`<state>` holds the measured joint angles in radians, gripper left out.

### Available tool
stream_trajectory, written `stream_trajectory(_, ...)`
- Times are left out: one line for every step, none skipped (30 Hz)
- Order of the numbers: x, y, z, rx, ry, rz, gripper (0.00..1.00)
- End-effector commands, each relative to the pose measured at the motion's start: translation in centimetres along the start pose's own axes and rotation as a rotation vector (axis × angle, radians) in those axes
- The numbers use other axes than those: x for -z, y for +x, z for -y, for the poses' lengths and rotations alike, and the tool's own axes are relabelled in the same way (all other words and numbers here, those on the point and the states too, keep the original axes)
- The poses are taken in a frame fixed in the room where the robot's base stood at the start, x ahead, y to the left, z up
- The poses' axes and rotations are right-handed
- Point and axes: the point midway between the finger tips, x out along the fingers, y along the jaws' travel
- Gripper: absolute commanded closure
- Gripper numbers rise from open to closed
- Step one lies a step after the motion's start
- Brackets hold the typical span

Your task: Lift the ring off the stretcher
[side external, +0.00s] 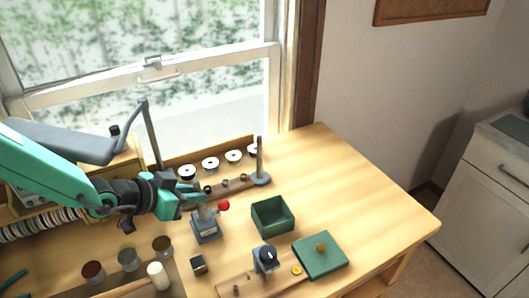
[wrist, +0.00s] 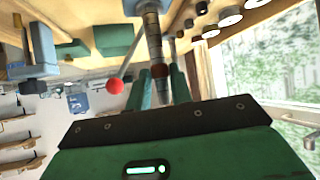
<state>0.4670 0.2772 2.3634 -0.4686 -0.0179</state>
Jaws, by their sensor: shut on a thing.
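The stretcher (side external: 205,229) is a blue-grey block on the wooden bench in the side view, with a red ball (side external: 224,205) on its lever. Its stepped, tapered metal post (wrist: 153,28) runs between my fingers in the wrist view, where the red ball (wrist: 114,87) shows to the left. A small copper-brown ring (wrist: 159,70) is around the post. My gripper (side external: 199,198) is at the top of the stretcher, its teal fingers shut on the ring, as the wrist view also shows (wrist: 162,80). In the side view my fingers hide the ring.
A green open box (side external: 272,216) stands right of the stretcher. A green pad (side external: 320,256) and a dial-topped device (side external: 265,259) are nearer the front. A post stand (side external: 260,162) is behind. The bench's right side is clear.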

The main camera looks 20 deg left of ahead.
Motion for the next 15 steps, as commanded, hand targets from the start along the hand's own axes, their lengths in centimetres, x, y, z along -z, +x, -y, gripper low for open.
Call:
stream_trajectory(0.1,-0.1,-0.1,-0.002,0.001,-0.002,0.93)
stream_trajectory(0.2,-0.2,-0.1,-0.002,0.001,-0.002,0.93)
stream_trajectory(0.3,-0.2,-0.1,-0.002,0.001,-0.002,0.93)
stream_trajectory(0.5,-0.3,-0.1,-0.002,0.001,-0.003,0.93)
stream_trajectory(0.6,-0.4,-0.1,-0.002,0.001,-0.003,0.93)
stream_trajectory(0.7,-0.5,-0.1,-0.002,0.001,-0.004,0.93)
stream_trajectory(0.8,-0.5,-0.1,-0.002,0.001,-0.004,0.93)
stream_trajectory(0.9,-0.6,-0.1,-0.002,0.001,-0.003,0.93)
stream_trajectory(1.0,-0.7,-0.1,-0.002,0.001,-0.003,0.93)
stream_trajectory(1.2,-0.8,-0.1,-0.002,0.001,-0.003,0.93)
stream_trajectory(1.3,-0.8,-0.1,-0.002,0.001,-0.004,0.93)
stream_trajectory(1.4,-0.9,-0.1,-0.002,0.001,-0.004,0.93)
stream_trajectory(1.5,-1.0,-0.1,-0.002,0.001,-0.004,0.93)
stream_trajectory(1.6,-1.1,-0.1,-0.002,0.001,-0.004,0.93)
stream_trajectory(1.7,-1.1,-0.1,-0.002,0.001,-0.003,0.93)
